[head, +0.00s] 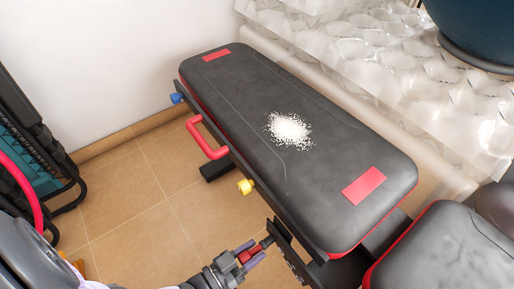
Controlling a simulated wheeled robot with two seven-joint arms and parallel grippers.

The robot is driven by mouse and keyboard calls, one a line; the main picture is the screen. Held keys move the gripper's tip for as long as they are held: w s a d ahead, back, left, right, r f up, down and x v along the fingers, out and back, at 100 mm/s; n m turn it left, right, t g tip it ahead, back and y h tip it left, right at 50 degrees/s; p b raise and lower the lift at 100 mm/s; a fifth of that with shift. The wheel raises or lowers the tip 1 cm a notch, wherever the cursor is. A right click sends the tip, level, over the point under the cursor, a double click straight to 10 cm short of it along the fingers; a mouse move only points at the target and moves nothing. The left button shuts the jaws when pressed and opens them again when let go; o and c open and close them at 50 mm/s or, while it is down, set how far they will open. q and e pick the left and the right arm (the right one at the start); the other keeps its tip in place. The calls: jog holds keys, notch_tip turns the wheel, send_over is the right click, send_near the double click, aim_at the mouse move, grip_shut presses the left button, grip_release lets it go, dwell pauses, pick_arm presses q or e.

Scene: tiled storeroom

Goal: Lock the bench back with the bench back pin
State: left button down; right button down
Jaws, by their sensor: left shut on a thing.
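The bench back (240,95) is a long black pad with red edges and red patches, lying nearly flat across the middle. My left gripper (250,253) is low in the middle, shut on what looks like the bench back pin (244,257), a red part with a dark end pointing up and right. The dark end is at the black holed bracket (287,250) under the bench's near side. I cannot tell whether it touches or enters a hole. My right gripper is not in view.
White grains (289,130) lie on the pad. A red handle (206,141), blue knob (177,98) and yellow knob (245,186) stick out from the bench's left side. The seat (440,250) is at lower right. A black rack (35,130) stands left; tiled floor (135,205) between is clear.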

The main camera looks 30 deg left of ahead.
pick_arm(q)
jog(key=shift+c, duration=1.5)
grip_release()
jog(key=v, duration=1)
